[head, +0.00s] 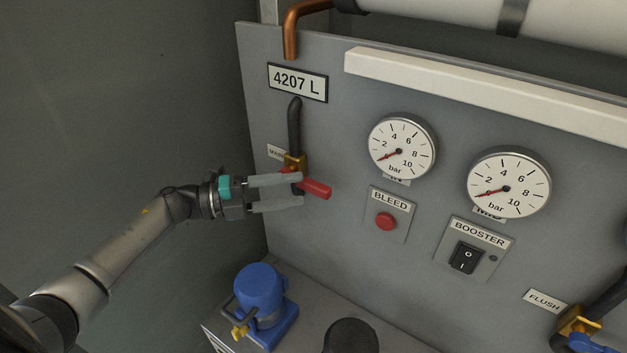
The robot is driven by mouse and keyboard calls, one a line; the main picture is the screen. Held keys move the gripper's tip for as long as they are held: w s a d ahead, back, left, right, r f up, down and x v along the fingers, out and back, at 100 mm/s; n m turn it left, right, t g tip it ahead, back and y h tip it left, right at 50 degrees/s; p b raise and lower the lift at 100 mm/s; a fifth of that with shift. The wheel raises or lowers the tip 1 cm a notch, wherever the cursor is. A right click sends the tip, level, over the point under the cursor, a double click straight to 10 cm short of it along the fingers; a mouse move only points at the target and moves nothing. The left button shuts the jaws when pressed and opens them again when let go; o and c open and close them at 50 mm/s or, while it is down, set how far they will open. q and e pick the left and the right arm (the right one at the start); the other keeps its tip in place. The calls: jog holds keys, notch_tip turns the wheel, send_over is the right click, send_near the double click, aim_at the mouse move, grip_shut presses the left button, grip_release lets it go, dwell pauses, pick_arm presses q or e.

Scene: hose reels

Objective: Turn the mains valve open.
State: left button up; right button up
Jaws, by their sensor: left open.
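The mains valve has a brass body (295,160) under a dark vertical pipe, beside a partly covered label that begins "MA". Its red lever (317,189) points right and slightly down, across the line of the pipe. My left gripper (301,190) comes in from the left with its two grey fingers apart, one above the other, at the lever. The lever's end sticks out past the fingertips. The fingers hide part of the lever and the lower valve; I cannot tell whether they touch it. My right gripper is not in view.
The grey panel carries two bar gauges (402,147) (508,185), a red BLEED button (386,221) and a BOOSTER switch (466,258). A FLUSH valve (578,323) with a blue handle is at lower right. A blue pump (260,292) stands below my left gripper.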

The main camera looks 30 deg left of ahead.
aim_at(306, 188)
pick_arm(q)
jog(key=p+x, duration=0.1)
jog(key=x, duration=0.4)
grip_shut()
dwell(0.4)
dwell(1.0)
